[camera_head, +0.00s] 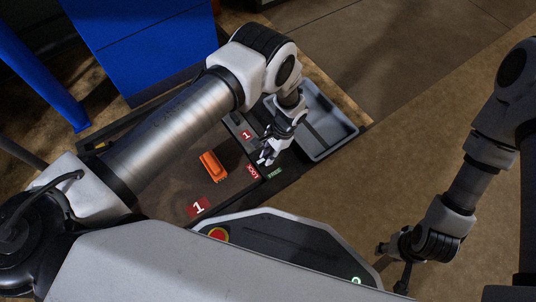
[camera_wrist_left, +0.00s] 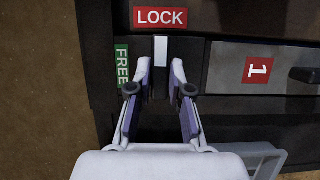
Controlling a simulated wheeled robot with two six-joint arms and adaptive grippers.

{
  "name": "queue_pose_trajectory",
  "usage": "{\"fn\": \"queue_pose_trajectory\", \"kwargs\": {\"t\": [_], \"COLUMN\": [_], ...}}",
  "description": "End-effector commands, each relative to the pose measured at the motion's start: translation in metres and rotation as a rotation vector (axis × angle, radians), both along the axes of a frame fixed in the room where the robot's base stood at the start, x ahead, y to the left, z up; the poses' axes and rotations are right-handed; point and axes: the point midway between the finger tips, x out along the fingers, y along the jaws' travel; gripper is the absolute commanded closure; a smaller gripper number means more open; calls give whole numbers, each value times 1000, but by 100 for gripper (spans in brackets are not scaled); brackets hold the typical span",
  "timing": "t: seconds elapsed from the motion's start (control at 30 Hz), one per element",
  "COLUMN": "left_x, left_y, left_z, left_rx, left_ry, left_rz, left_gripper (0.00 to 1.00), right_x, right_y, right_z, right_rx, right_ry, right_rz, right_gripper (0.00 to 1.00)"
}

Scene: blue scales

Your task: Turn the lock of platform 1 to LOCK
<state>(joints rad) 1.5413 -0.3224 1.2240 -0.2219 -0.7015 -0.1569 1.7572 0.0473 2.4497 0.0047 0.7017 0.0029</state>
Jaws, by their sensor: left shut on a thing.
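The lock of platform 1 shows in the left wrist view as a pale narrow lever (camera_wrist_left: 161,53) just below the red LOCK label (camera_wrist_left: 160,18). The green FREE label (camera_wrist_left: 122,66) is to its left. My left gripper (camera_wrist_left: 161,68) is shut on the lever, with one finger on each side. In the head view my left gripper (camera_head: 267,156) is close to the LOCK label (camera_head: 252,171) and the FREE label (camera_head: 275,173), and hides the lever. Platform 1 (camera_head: 181,184) is a dark flat surface. My right gripper (camera_head: 391,268) appears open and empty, far from the lock.
An orange object (camera_head: 213,166) lies on the platform. Red "1" labels (camera_head: 198,207) mark it. A grey tray (camera_head: 325,124) sits beyond the lock. A blue cabinet (camera_head: 145,45) stands behind. The floor on the right is clear.

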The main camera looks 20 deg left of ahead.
Motion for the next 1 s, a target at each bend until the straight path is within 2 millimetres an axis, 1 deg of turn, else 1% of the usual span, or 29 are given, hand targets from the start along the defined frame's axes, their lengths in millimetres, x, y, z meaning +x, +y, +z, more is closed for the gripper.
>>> {"fn": "queue_pose_trajectory", "kwargs": {"t": [0.03,0.1,0.37,0.47,0.57,0.67,0.8,0.9,1.0], "left_x": [0,0,0,2,7,14,25,31,34], "left_y": [0,0,0,-1,-5,-10,-19,-24,-28], "left_z": [0,0,0,4,18,40,74,94,106], "left_rx": [0,0,0,0,0,0,1,1,0], "left_ry": [1,1,0,-1,-3,-4,-3,-2,0], "left_rz": [-2,-2,0,0,0,-1,-1,-1,-1], "left_gripper": [78,56,56,56,56,56,56,56,56], "right_x": [0,0,0,0,0,0,0,0,0], "right_y": [0,0,0,0,0,0,0,0,0], "right_z": [0,0,0,0,0,0,0,0,0], "right_rx": [0,0,0,0,0,0,0,0,0], "right_ry": [0,0,0,0,0,0,0,0,0], "right_rz": [0,0,0,0,0,0,0,0,0], "right_gripper": [60,60,60,60,60,60,60,60,60]}}
